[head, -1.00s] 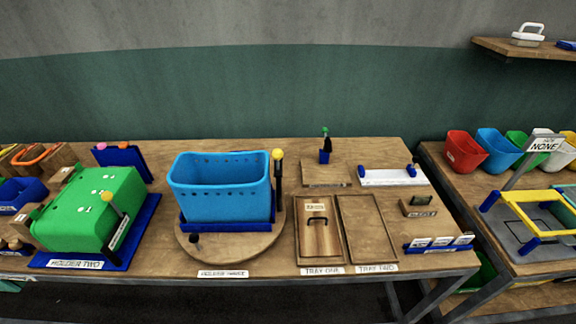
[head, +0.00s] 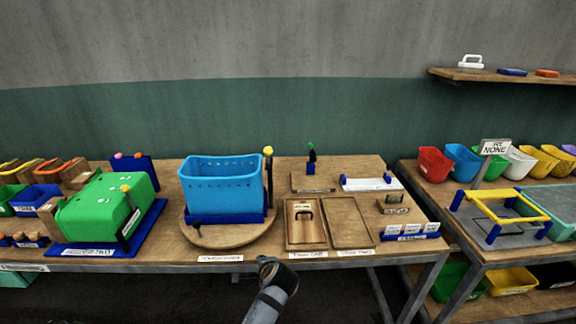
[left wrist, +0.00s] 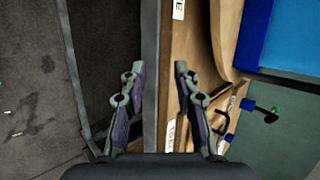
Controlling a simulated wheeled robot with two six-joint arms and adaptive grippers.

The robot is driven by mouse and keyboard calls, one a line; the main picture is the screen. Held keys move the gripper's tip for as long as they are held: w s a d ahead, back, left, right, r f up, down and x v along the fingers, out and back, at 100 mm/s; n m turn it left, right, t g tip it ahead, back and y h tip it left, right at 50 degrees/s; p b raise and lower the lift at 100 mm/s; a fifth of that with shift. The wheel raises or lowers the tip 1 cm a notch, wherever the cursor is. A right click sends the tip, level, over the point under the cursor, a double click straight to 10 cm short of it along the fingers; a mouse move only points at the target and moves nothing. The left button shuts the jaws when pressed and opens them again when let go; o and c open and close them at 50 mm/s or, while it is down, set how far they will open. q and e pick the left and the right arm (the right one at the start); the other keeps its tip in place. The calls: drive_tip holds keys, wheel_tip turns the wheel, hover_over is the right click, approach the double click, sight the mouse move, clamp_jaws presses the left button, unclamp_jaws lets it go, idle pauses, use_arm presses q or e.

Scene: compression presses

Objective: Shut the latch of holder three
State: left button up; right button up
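Holder three is the blue base (head: 225,219) on a round wooden turntable (head: 238,236), with a blue perforated basket (head: 222,187) standing in it. Its latch appears to be the black upright lever with a yellow knob (head: 268,151) at the basket's right side; it stands up, apart from any gripper. In the left wrist view, my left gripper (left wrist: 160,70) is open and empty above the table's front edge. The basket (left wrist: 295,35) shows there at upper right. In the head view a grey link of my arm shows at the bottom, but no gripper fingers. My right gripper is in neither view.
Holder two with a green bin (head: 95,208) stands left of the turntable. Tray one (head: 306,224) and tray two (head: 352,222) lie to its right. A black post with a green knob (head: 310,153) stands behind the trays. A second table with bins is at right.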

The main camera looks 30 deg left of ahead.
use_arm(q)
drive_tip(key=w+a+r+m+y, duration=0.1)
drive_tip(key=w+a+r+m, duration=0.1)
drive_tip(key=w+r, duration=0.15)
drive_tip(key=m+t+y, duration=0.2)
drive_tip(key=m+y, duration=0.6)
drive_tip(key=m, duration=0.3)
approach(268, 156)
drive_tip(key=p+x, duration=0.2)
drive_tip(key=x, duration=0.7)
drive_tip(key=shift+w+a+f, duration=0.15)
drive_tip(key=shift+w, duration=0.15)
drive_tip(key=shift+w+a+f, duration=0.1)
drive_tip(key=shift+w+a, duration=0.1)
drive_tip(key=shift+a, duration=0.2)
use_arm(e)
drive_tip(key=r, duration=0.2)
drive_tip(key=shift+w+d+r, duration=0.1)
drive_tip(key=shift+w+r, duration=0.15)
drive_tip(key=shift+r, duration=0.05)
use_arm(q)
drive_tip(key=shift+c, duration=0.3)
clamp_jaws()
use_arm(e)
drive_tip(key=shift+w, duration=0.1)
